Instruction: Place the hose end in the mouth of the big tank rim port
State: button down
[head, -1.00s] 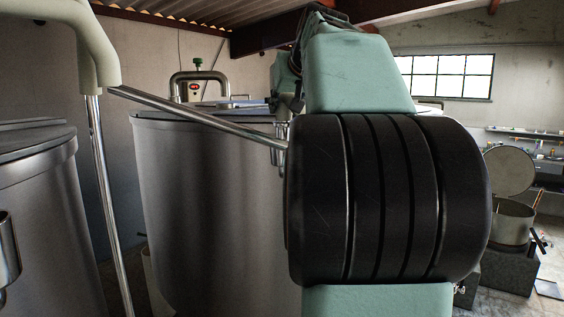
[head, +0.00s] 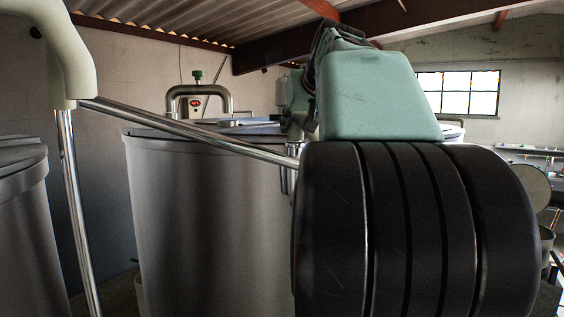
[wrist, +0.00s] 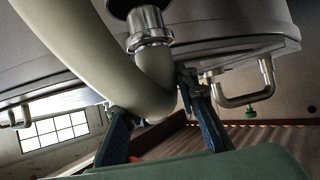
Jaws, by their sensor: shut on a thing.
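The big tank (head: 205,215) is a steel drum in the middle of the head view, partly behind my arm. A small steel fitting (head: 288,180) sits at its rim. In the wrist view the tank (wrist: 235,25) fills the top, upside down. My gripper (wrist: 160,120) has its blue fingers shut around the bend of the cream hose (wrist: 75,50). Past the bend, the hose meets a bright steel collar and tube (wrist: 150,32), with a dark round part beyond. I cannot tell whether the hose end is inside the port mouth. My gripper is hidden in the head view.
A second steel tank (head: 20,225) stands at the left edge. A cream elbow tube (head: 62,50) with long steel rods (head: 200,134) crosses the left side toward my arm. A bent pipe (head: 192,95) with a green knob rises behind the big tank.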

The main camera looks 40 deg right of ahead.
aim_at(296, 150)
jog(key=shift+f, duration=3)
jog(key=shift+f+b, duration=0.1)
jog(key=shift+b, duration=0.25)
jog(key=c, duration=2)
grip_release()
jog(key=shift+f, duration=0.2)
jog(key=o, duration=0.5)
jog(key=shift+r, duration=0.1)
